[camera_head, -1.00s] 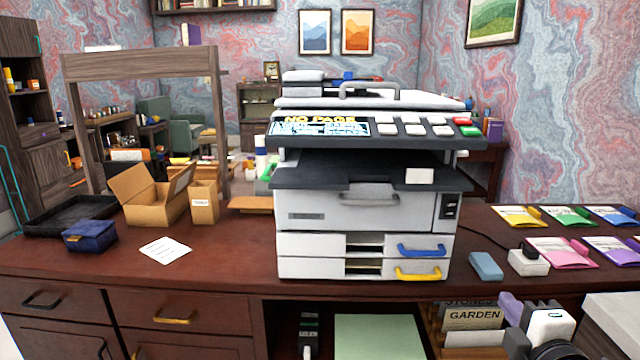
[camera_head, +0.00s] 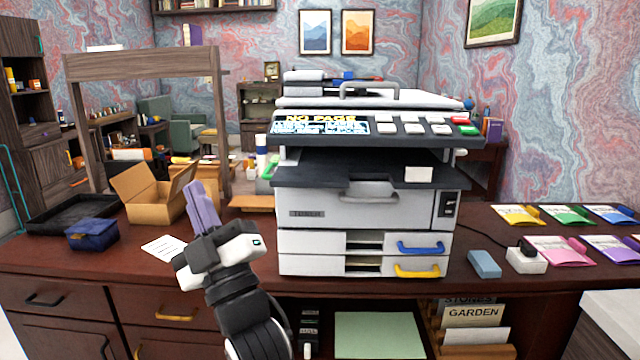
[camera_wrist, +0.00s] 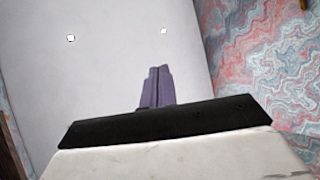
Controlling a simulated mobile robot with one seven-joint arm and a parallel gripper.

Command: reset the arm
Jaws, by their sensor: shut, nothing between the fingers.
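My gripper (camera_head: 203,207) is raised in front of the desk, left of the printer, with its purple fingers pointing up. The fingers are together with nothing between them. In the wrist view the shut purple fingers (camera_wrist: 157,88) stand against a plain pale surface, with marbled wallpaper to the right. In the head view the gripper overlaps the place where the small tan box stood, and hides it. It also covers part of the white paper sheet (camera_head: 160,246).
The printer (camera_head: 360,210) stands mid-desk. A blue block (camera_head: 484,264), a white block (camera_head: 526,261) and several colored folders (camera_head: 558,251) lie to the right.

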